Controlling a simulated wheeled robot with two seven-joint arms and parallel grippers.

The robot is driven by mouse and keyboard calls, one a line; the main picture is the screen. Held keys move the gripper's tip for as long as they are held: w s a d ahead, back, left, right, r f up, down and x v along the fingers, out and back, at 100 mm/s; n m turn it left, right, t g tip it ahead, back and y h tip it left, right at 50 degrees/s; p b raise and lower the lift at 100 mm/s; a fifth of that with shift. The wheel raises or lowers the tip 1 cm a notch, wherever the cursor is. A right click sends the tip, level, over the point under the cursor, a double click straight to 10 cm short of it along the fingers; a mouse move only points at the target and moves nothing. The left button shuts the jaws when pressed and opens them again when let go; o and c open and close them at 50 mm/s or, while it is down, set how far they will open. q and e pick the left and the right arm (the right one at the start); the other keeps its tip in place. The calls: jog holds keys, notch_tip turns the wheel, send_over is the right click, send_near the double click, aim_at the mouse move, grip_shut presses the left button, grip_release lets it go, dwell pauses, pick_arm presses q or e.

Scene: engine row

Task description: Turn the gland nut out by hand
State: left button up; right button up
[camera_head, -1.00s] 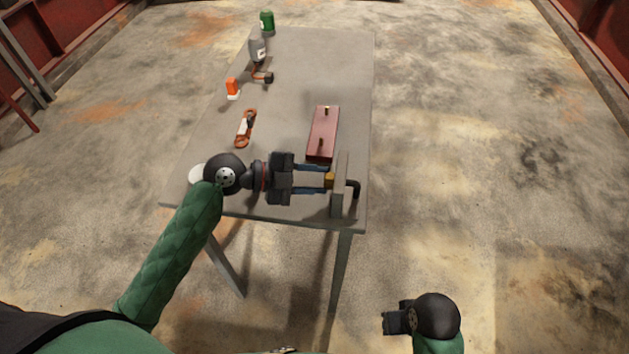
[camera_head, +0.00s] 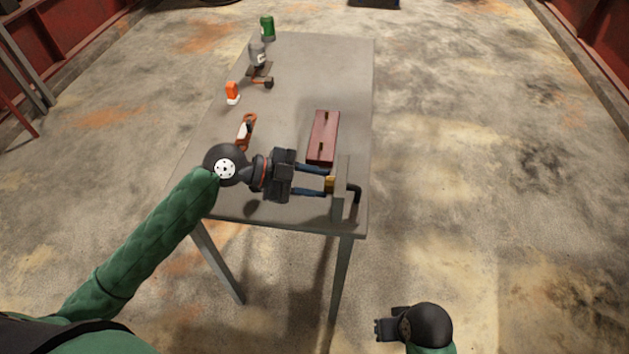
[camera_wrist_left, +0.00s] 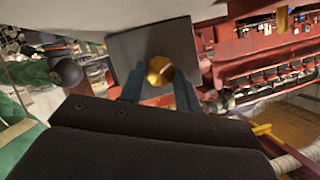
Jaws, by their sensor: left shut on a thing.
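The brass gland nut (camera_head: 329,184) sits on the left face of an upright grey plate (camera_head: 341,200) at the table's near right corner. A dark bent pipe (camera_head: 355,191) comes out of the plate's other side. My left gripper (camera_head: 325,183) reaches in from the left, its two blue fingers shut on the nut. In the left wrist view the nut (camera_wrist_left: 160,71) shows as a gold round piece between the fingers, in front of the grey plate (camera_wrist_left: 130,48). My right gripper (camera_head: 385,324) is low at the right, away from the table; its finger opening is unclear.
A long red box (camera_head: 323,137) lies just behind the plate. An orange-handled tool (camera_head: 246,131), an orange-and-white bottle (camera_head: 232,93), a grey bottle (camera_head: 257,54) and a green can (camera_head: 267,27) stand or lie along the table's left side. The table (camera_head: 300,75) is clear at the far right.

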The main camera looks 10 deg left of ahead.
pick_arm(q)
jog(key=shift+f+n+g, duration=0.1)
jog(key=shift+n+g, duration=0.2)
jog(key=shift+n, duration=0.1)
pick_arm(e)
jog(key=shift+d+r, duration=0.15)
jog(key=shift+r, duration=0.05)
pick_arm(q)
jog(key=o, duration=1)
jog(key=shift+d, duration=0.1)
jog(key=shift+a, duration=0.2)
jog(key=b+v, duration=0.2)
jog(key=v, duration=0.3)
jog(key=shift+a, duration=0.4)
jog(key=shift+a+r, duration=0.6)
jog(key=shift+a, duration=0.1)
pick_arm(e)
jog(key=shift+t+y, duration=0.3)
jog(key=shift+y, duration=0.1)
jog(key=a+f, duration=0.1)
jog(key=f, duration=0.1)
jog(key=w+a+f, duration=0.1)
jog(key=a+f, duration=0.1)
jog(key=shift+w, duration=0.15)
